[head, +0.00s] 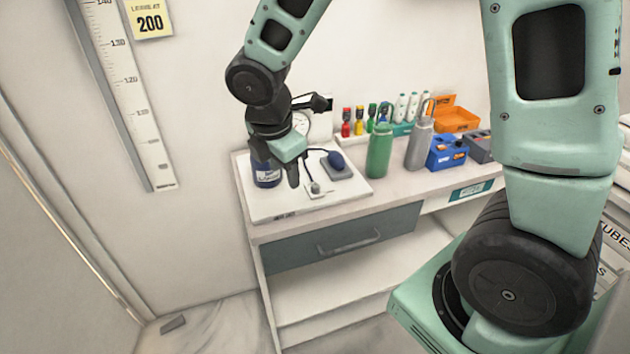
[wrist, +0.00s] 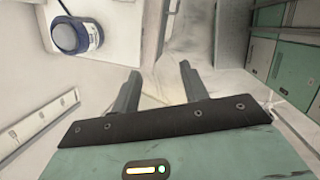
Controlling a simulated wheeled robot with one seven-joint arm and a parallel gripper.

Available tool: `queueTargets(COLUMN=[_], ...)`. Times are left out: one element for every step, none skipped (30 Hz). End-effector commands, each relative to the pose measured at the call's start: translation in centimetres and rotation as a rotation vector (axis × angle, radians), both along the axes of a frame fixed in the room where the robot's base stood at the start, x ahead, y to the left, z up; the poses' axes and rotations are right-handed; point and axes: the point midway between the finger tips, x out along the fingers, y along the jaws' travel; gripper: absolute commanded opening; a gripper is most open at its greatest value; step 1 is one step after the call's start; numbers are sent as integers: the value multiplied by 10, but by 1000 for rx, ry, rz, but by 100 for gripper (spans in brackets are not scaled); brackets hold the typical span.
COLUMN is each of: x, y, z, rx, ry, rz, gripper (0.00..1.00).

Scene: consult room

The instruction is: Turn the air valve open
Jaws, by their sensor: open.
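A small metal fitting that looks like the air valve (head: 315,188) sits on a pale plate near the front of a white board (head: 272,208) on the counter. A dark tube runs near it. A blue bulb (head: 336,160) rests on a grey block just behind it. My gripper (head: 280,172) is over the left part of the board, left of the fitting and apart from it, beside a blue jar. In the wrist view my gripper (wrist: 160,72) is open with nothing between its fingers. The fitting cannot be made out there.
The blue jar (head: 266,172) with a white label stands left on the board; it also shows in the wrist view (wrist: 72,36). A round dial (head: 300,122) is behind. A green bottle (head: 379,152), grey bottle (head: 420,146) and blue box (head: 447,153) stand to the right.

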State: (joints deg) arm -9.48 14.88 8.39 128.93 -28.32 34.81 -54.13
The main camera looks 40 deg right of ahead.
Motion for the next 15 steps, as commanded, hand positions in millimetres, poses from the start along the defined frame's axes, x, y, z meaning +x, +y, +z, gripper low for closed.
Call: queueTargets(x=[19, 29, 39, 46, 51, 57, 60, 62, 64, 66, 66, 67, 68, 68, 69], y=[-22, -33, -47, -55, -63, -72, -76, -80, -83, -85, -87, -88, -89, -91, -93], z=[-2, -3, -5, -7, -8, -9, -10, -11, -13, -15, -17, -21, -24, -29, -35], rx=[-51, -78, -112, -135, -154, -176, -188, -197, -206, -210, -213, -213, -213, -213, -213], ry=[14, 21, 33, 41, 48, 58, 62, 68, 72, 75, 77, 77, 77, 78, 79], rz=[87, 144, 206, 251, 287, 326, 349, 367, 383, 391, 395, 397, 397, 398, 398], gripper=[44, 44, 44, 44, 44, 44, 44, 44, 44, 44, 44, 44, 44, 44, 44])
